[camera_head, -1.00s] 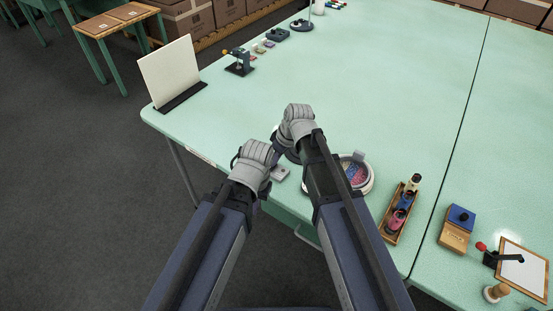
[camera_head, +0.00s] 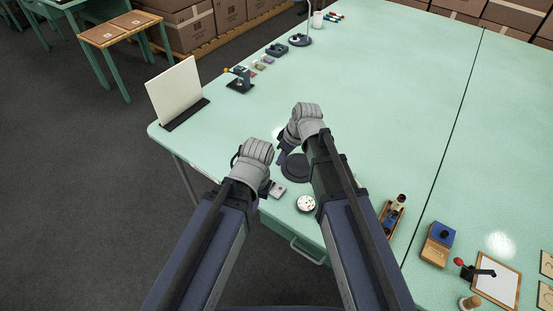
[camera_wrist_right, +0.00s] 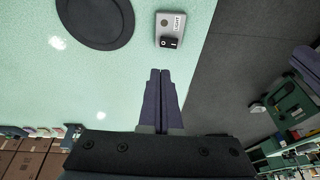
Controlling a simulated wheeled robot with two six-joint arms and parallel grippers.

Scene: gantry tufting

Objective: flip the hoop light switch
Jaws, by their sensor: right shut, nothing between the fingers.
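The hoop light switch (camera_head: 277,189) is a small grey plate near the table's front edge. In the right wrist view the switch (camera_wrist_right: 170,29) shows a LIGHT label and a black rocker. My right gripper (camera_wrist_right: 160,72) has its two purple fingers together with nothing between them. Its tips point toward the rocker, and in that view a gap separates them. In the head view my right gripper (camera_head: 281,158) hangs behind the switch, beside a dark round base. My left gripper (camera_head: 256,155) is left of it, above the table edge; its fingers are hidden.
The dark round base (camera_head: 296,168) lies beside the switch. A white dial (camera_head: 306,203) is at the front edge. A wooden yarn tray (camera_head: 390,218) stands right of my right arm. A white board (camera_head: 174,90) stands at the left corner. The table's middle is clear.

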